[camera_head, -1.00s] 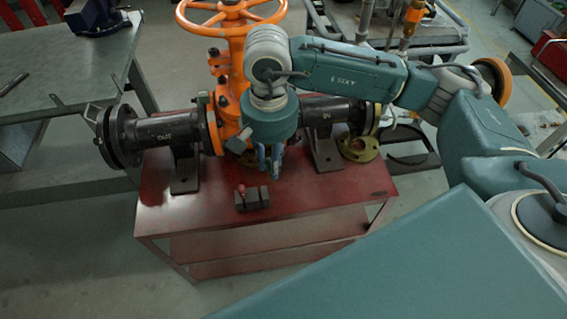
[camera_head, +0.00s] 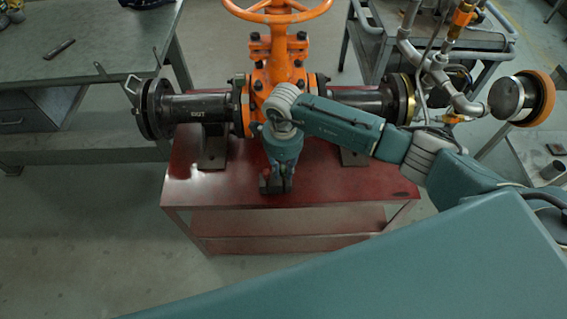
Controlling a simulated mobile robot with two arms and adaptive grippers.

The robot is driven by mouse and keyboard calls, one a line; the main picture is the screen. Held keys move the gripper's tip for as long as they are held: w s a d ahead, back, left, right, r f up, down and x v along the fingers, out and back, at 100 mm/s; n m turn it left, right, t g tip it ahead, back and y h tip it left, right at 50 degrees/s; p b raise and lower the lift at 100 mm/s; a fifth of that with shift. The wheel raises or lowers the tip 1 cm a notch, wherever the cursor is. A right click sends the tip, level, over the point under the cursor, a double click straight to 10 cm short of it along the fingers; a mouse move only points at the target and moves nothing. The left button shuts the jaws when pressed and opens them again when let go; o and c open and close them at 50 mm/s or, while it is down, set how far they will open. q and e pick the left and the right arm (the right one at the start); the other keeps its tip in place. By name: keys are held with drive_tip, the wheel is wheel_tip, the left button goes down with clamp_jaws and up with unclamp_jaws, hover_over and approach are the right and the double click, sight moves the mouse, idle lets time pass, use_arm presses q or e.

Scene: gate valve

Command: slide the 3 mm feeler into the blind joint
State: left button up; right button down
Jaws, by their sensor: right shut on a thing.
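My right gripper (camera_head: 277,184) points down at the front of the red bench (camera_head: 330,187), over a small dark block (camera_head: 264,188). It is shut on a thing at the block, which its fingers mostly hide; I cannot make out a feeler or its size. A small red knob (camera_head: 265,173) shows just left of the fingers. The orange gate valve (camera_head: 270,75) stands behind, between two black pipes. The left pipe (camera_head: 200,108) ends in a pair of black flanges (camera_head: 150,109), apparently the blind joint; its gap is too small to judge. My left gripper is out of view.
A grey workbench (camera_head: 90,50) stands at the left, with a dark bar (camera_head: 59,49) on it. A cart (camera_head: 450,55) with grey piping (camera_head: 440,75) stands at the back right. The bench top in front of the left pipe is clear.

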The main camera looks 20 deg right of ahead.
drive_tip(key=shift+r+p, duration=2.25)
drive_tip(key=shift+r, duration=0.3)
